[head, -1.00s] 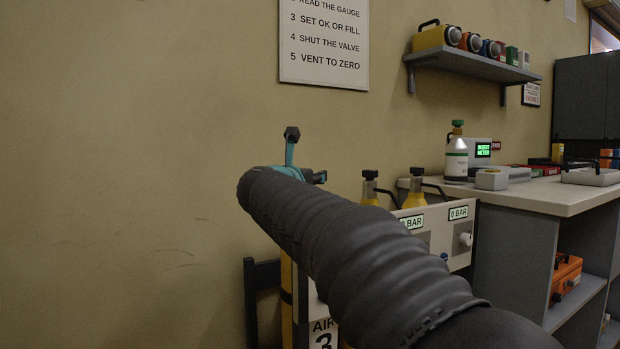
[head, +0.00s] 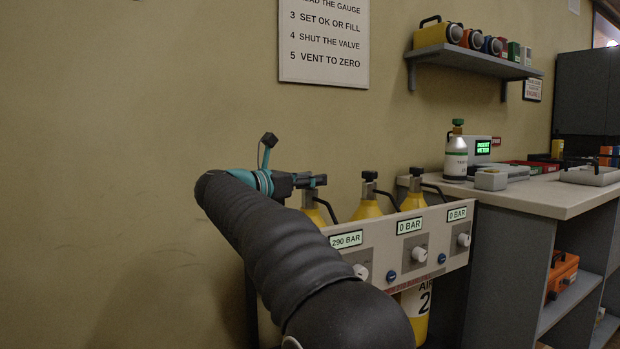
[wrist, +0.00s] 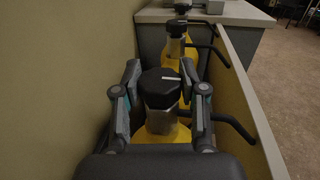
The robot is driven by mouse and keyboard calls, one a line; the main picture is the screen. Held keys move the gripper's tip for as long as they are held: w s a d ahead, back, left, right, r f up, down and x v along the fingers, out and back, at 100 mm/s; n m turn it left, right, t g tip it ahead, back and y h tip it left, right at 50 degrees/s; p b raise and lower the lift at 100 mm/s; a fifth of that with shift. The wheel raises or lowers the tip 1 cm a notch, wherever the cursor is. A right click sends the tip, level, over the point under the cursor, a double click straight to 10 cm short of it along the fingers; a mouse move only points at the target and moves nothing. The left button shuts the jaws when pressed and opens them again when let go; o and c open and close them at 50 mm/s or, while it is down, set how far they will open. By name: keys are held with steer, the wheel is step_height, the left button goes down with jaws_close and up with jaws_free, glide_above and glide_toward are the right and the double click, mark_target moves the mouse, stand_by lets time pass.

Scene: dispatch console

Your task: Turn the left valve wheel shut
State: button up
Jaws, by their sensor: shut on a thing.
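The left valve wheel (wrist: 161,88) is a black knob with a white mark, on a metal neck above a yellow cylinder (wrist: 165,132). In the wrist view my gripper (wrist: 162,80) has one finger on each side of the wheel and is shut on it. In the head view my gripper (head: 315,181) is at the top of the left yellow cylinder (head: 312,209), and the wheel is mostly hidden there. The left gauge (head: 346,240) reads 290 BAR. The middle valve wheel (head: 369,175) and right valve wheel (head: 416,171) stand clear of my gripper.
The middle gauge (head: 410,225) and right gauge (head: 457,213) read 0 BAR. White knobs and blue buttons are on the panel front. Black hoses rise beside the cylinders. The wall is close on the left. A counter (head: 545,193) with a small bottle (head: 456,157) stands at right.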

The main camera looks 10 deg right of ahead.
stand_by(0.3)
steer(key=o, duration=1.2)
steer(key=shift+c, duration=0.2)
steer(key=v, duration=1.2)
